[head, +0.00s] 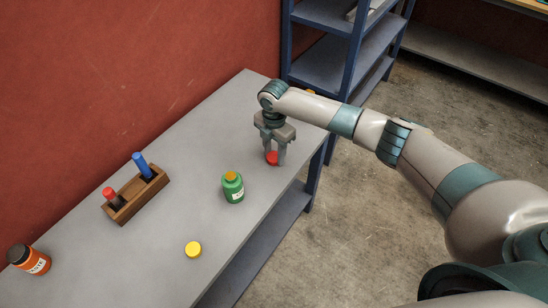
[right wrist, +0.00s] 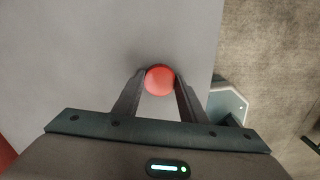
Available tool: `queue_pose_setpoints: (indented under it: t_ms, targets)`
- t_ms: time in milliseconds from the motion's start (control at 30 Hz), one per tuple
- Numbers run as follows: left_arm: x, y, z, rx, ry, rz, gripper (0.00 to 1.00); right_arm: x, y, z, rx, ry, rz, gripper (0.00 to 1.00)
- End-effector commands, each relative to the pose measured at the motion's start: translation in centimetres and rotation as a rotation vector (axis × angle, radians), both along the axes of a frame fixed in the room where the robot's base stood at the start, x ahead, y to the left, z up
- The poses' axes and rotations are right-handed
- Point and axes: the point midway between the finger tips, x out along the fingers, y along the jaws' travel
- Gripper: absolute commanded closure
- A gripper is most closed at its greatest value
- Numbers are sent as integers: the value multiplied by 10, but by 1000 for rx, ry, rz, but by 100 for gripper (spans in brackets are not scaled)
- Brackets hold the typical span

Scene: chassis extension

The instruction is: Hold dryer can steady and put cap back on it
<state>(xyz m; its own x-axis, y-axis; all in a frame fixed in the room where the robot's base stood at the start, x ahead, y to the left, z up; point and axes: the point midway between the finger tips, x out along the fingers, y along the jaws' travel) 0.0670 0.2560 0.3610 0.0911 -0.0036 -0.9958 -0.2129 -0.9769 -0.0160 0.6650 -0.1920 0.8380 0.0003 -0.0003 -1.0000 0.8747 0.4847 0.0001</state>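A small green can (head: 233,189) with a pale label and an orange-yellow top stands upright on the grey table; I cannot read its label. My right gripper (head: 274,161) points down at the table's far right part, beyond the can and apart from it. Its fingers sit against both sides of a round red cap (head: 272,158). The right wrist view shows the cap (right wrist: 160,80) filling the gap between the fingertips (right wrist: 160,84). I cannot tell whether the cap still touches the table. A yellow cap (head: 193,249) lies nearer. My left gripper is out of view.
A wooden rack (head: 137,197) holds a red-topped tool (head: 109,194) and a blue-handled one (head: 142,165). A red wall and blue shelves (head: 352,55) bound the table (head: 165,255).

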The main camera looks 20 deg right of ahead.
Motion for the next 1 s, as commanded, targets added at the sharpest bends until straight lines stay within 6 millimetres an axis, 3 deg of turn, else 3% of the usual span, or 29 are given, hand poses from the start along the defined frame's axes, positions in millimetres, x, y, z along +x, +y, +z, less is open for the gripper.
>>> queue_pose_setpoints:
  t_ms: [467, 733, 1000]
  targets:
    - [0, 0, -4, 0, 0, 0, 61, 1, 0, 6, 1, -2, 0, 83]
    - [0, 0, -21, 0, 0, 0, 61, 0, -1, 41, 1, -4, 1, 83]
    - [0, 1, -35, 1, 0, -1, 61, -27, -47, 69, -2, -2, -1, 83]
